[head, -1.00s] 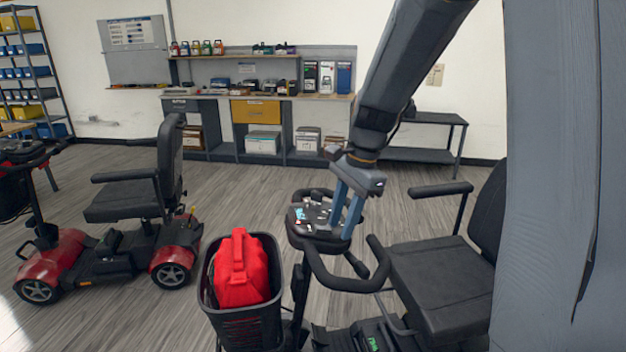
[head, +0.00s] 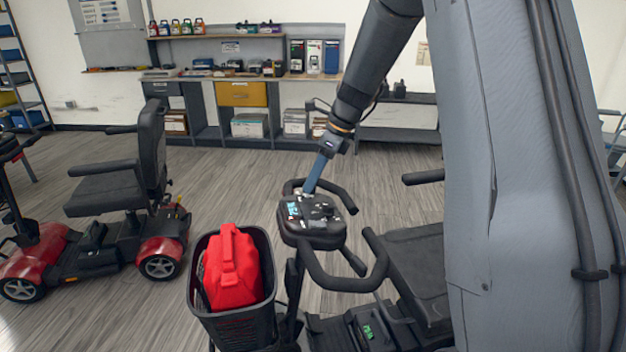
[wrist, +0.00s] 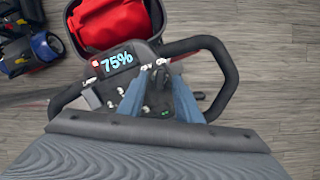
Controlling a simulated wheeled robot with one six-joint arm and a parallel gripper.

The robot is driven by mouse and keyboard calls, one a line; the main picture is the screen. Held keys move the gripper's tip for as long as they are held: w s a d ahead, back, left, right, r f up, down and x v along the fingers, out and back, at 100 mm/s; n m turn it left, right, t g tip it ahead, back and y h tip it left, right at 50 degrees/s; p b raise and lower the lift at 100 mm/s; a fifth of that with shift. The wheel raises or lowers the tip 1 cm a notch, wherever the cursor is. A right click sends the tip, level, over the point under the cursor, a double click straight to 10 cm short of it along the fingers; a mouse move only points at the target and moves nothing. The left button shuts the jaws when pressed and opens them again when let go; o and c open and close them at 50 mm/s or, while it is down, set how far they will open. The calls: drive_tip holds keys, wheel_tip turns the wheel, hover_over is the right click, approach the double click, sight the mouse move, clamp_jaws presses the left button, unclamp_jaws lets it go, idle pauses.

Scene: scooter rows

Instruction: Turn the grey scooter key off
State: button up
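The near scooter's control console (head: 315,228) is dark, with a lit display (wrist: 117,61) reading 75% in the wrist view. My gripper (wrist: 154,70) is over this console, its two blue fingers pointing down at it with a gap between them. In the head view my gripper (head: 308,190) is at the console's far side, close to or touching its top. Small pale parts lie near the fingertips in the wrist view; which of them is the key, and whether a finger touches it, I cannot tell.
Black handlebars (head: 330,282) loop around the console. A red scooter (head: 110,225) stands at left. A workbench (head: 205,135) lines the back wall. Grey floor lies between.

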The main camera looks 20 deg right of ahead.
drive_tip(key=shift+a+f, duration=0.15)
drive_tip(key=shift+f, duration=0.35)
drive_tip(key=shift+c, duration=0.2)
clamp_jaws()
drive_tip(key=shift+n, duration=0.3)
drive_tip(key=n+p, duration=0.1)
drive_tip(key=n, duration=0.1)
drive_tip(key=n+g+p, duration=0.1)
drive_tip(key=n, duration=0.2)
drive_tip(key=shift+w+n+g, duration=0.2)
drive_tip(key=shift+n+g, duration=0.1)
drive_tip(key=n+g+p, duration=0.1)
drive_tip(key=n, duration=0.5)
drive_tip(key=shift+w, duration=0.1)
